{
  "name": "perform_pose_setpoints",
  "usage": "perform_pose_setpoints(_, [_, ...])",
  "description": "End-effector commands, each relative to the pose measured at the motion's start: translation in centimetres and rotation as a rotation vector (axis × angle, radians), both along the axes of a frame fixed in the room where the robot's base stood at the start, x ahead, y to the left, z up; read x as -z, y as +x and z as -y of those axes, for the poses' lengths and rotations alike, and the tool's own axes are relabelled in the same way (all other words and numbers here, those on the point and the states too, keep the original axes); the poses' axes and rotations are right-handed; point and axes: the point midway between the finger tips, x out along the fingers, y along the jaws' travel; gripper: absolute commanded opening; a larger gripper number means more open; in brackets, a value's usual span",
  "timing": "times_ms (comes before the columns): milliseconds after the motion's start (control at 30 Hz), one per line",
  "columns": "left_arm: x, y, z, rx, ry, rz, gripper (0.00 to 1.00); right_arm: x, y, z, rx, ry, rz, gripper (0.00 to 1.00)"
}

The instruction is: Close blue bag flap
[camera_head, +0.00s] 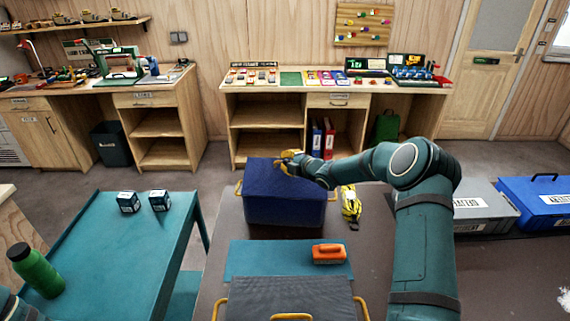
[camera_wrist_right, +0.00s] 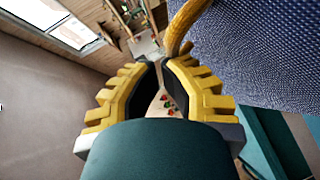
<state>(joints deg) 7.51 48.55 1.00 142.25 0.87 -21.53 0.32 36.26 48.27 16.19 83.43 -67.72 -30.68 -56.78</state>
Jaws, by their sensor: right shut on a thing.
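The blue bag (camera_head: 283,211) stands on the dark grey table, with yellow handles at its sides. Its blue flap (camera_head: 270,176) lies across the top, nearly flat; I cannot tell whether the far edge is fully down. My right gripper (camera_head: 288,160) is at the flap's far right part. In the right wrist view, blue fabric (camera_wrist_right: 265,50) fills the upper right and a curved yellow handle (camera_wrist_right: 181,28) runs by the fingertips (camera_wrist_right: 160,62). The gripper is shut on this handle, though the contact is partly hidden. My left gripper is out of view.
A yellow-black item (camera_head: 350,207) lies right of the bag. An orange brush (camera_head: 329,253) rests on a teal mat (camera_head: 255,258), before a grey bag (camera_head: 285,300). A teal cart (camera_head: 110,245) with two small boxes and a green bottle (camera_head: 36,270) stands left.

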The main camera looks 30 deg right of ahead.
Motion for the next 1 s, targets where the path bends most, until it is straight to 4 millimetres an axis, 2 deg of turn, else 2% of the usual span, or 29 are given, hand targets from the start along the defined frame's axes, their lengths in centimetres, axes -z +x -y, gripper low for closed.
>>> perform_pose_setpoints(100, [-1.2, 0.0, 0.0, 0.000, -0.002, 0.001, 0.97, 0.2, 0.7, 0.3, -0.001, 0.036, -0.065, 0.00])
perform_pose_setpoints(300, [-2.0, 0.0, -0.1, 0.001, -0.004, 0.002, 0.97, 1.4, 1.6, 0.8, -0.002, 0.068, -0.116, 0.00])
perform_pose_setpoints(633, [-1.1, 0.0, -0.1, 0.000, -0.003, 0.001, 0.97, 3.0, 2.7, 1.5, -0.002, 0.067, -0.113, 0.00])
perform_pose_setpoints(1000, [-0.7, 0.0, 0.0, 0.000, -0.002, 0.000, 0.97, 3.6, 3.0, 1.9, 0.001, 0.068, -0.113, 0.00])
